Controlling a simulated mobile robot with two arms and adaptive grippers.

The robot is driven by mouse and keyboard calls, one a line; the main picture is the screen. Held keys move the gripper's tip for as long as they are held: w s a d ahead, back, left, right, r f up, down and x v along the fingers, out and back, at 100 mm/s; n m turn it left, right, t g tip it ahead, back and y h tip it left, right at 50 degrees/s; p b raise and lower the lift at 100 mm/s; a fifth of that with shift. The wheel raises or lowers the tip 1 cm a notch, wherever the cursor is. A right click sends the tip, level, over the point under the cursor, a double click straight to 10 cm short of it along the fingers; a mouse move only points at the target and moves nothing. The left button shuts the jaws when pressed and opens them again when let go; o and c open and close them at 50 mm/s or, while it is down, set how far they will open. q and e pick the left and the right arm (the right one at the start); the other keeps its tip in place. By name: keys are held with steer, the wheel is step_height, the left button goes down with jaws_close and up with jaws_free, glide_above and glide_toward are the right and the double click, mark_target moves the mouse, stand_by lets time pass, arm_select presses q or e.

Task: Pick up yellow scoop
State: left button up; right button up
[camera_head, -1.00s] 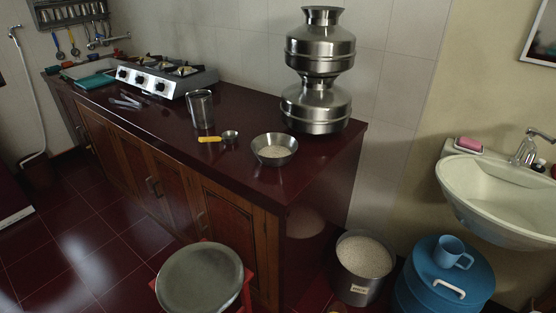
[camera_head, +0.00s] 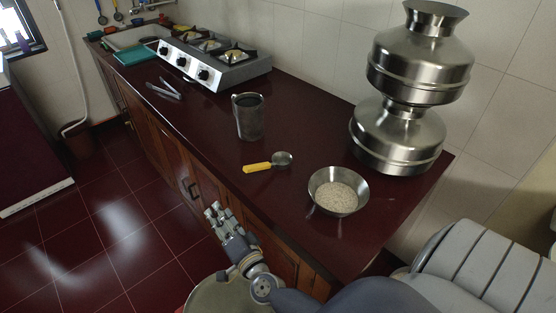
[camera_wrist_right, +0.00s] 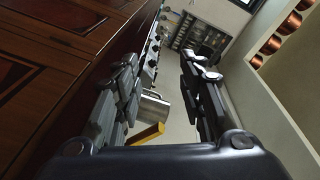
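The yellow scoop (camera_head: 267,162) lies on the dark red counter, its yellow handle pointing left and its metal bowl to the right. My right gripper (camera_head: 216,214) is in front of the counter's front edge, below and left of the scoop in the head view and apart from it. In the right wrist view its two fingers (camera_wrist_right: 165,95) stand apart with nothing held between them. The scoop's yellow handle (camera_wrist_right: 149,133) shows beyond the fingers, partly hidden. My left gripper is not in view.
A steel tumbler (camera_head: 248,117) stands behind the scoop, and a steel bowl of grain (camera_head: 338,190) is to its right. Stacked metal pots (camera_head: 403,135) stand at the right end. Tongs (camera_head: 163,90) and a gas stove (camera_head: 216,66) are at the left. A round stool (camera_head: 214,298) is below.

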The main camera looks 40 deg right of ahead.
mark_target(255, 170)
steer(key=d+r+m+g+h+p, duration=0.1)
steer(key=d+r+m+h, duration=0.5)
steer(key=d+r+m, duration=0.15)
steer(key=w+d+m+g, duration=0.1)
steer(key=d+m, duration=0.1)
steer(key=w+d+f+m+g+h+p, duration=0.1)
steer(key=d+m+g, duration=0.1)
steer(key=m, duration=0.1)
steer(key=d+f+m+g, duration=0.1)
steer(key=d+m+g, duration=0.1)
steer(key=m, duration=0.1)
steer(key=shift+w+h+p, duration=0.35)
steer(key=shift+w+h, duration=0.05)
steer(key=shift+w+d, duration=0.25)
steer(key=shift+w, duration=0.25)
steer(key=x, duration=0.2)
steer(key=p+x, duration=0.1)
steer(key=x, duration=0.1)
steer(key=shift+a+f, duration=0.15)
steer(key=shift+f, duration=0.2)
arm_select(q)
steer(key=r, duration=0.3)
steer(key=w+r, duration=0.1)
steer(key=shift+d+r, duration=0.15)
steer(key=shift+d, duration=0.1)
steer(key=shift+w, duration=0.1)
arm_select(e)
jaws_close()
